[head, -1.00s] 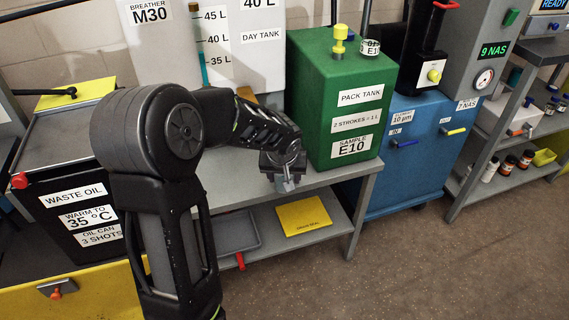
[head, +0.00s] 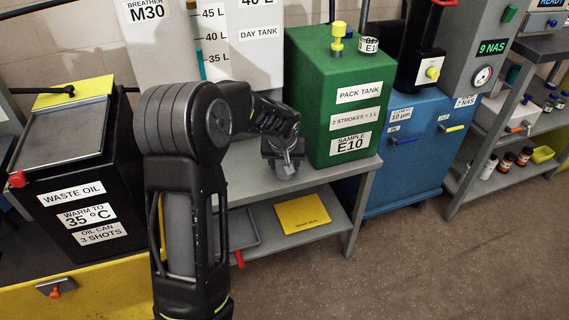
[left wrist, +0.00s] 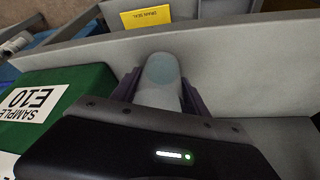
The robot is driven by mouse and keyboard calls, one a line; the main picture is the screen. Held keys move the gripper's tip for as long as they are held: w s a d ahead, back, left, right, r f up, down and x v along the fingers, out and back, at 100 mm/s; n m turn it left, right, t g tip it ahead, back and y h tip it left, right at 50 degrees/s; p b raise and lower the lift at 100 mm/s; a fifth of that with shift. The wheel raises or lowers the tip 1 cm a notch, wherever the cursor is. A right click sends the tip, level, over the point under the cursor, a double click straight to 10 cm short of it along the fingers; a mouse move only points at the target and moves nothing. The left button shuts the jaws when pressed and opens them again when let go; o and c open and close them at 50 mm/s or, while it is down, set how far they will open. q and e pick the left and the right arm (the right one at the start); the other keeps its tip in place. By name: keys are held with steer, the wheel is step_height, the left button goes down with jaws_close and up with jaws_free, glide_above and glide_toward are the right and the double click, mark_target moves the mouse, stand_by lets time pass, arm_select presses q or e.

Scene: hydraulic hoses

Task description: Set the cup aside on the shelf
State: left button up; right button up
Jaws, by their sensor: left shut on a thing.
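My left gripper (head: 285,160) is shut on a small grey cup (head: 287,172), which shows just under the jaws in the head view. In the left wrist view the cup (left wrist: 160,82) sits between the two dark fingers, its pale blue-grey round end showing. The gripper and cup are over the front part of the grey bench's top shelf (head: 235,180), just left of the green pack tank (head: 330,75). Whether the cup touches the shelf is unclear. My right gripper is in neither view.
A lower shelf (head: 268,238) holds a yellow drain seal card (head: 303,214) and a grey tray (head: 238,228). A labelled E10 container (head: 369,45) stands on the pack tank. The black waste oil box (head: 75,190) is at left, a blue cabinet (head: 405,165) at right.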

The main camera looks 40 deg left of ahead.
arm_select(q)
steer(key=shift+f, duration=0.15)
steer(key=o, duration=1.3)
steer(key=shift+d+r, duration=0.1)
steer(key=shift+r, duration=0.35)
steer(key=p+v, duration=0.1)
steer(key=v, duration=1)
steer(key=shift+s+r+p, duration=0.15)
steer(key=shift+s+p, duration=0.1)
steer(key=shift+p, duration=0.15)
steer(key=shift+d, duration=0.1)
